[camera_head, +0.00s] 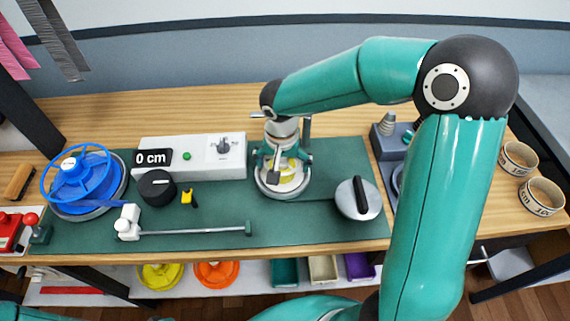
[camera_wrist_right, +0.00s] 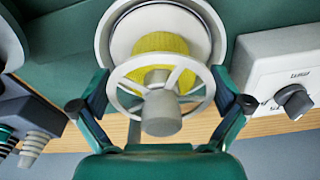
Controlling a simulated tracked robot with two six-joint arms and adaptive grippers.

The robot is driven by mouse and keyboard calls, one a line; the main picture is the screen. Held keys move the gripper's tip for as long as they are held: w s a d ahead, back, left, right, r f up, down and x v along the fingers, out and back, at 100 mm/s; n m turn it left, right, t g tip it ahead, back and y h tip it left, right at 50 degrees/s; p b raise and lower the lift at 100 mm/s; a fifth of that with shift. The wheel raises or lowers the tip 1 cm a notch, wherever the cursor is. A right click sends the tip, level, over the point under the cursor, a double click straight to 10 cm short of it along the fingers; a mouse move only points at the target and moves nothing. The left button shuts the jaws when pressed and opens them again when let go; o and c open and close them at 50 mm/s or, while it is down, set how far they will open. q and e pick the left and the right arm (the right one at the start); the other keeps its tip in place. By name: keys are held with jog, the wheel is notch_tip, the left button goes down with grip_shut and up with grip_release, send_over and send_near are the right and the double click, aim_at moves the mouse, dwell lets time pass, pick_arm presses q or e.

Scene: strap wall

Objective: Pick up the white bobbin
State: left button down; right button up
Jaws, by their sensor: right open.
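The white bobbin (camera_wrist_right: 116,78) has a spoked rim and a pale grey hub, with yellow strap (camera_wrist_right: 165,44) wound behind the rim. It sits over a round pale plate (camera_wrist_right: 118,32) on the green mat. In the head view the yellow strap (camera_head: 290,172) shows under my right gripper (camera_head: 283,161), which partly hides the bobbin. In the wrist view my right gripper (camera_wrist_right: 161,104) is open, one finger on each side of the bobbin's rim. The fingers look apart from the rim; any contact is unclear. My left gripper is out of view.
A white control box (camera_head: 190,157) with a "0 cm" display stands left of the bobbin. A round grey lid-like disc with a black handle (camera_head: 358,198) is to the right. A blue reel (camera_head: 82,175) is at the left.

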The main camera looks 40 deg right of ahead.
jog(key=c, duration=0.9)
jog(key=shift+r, duration=0.15)
jog(key=shift+c, duration=0.2)
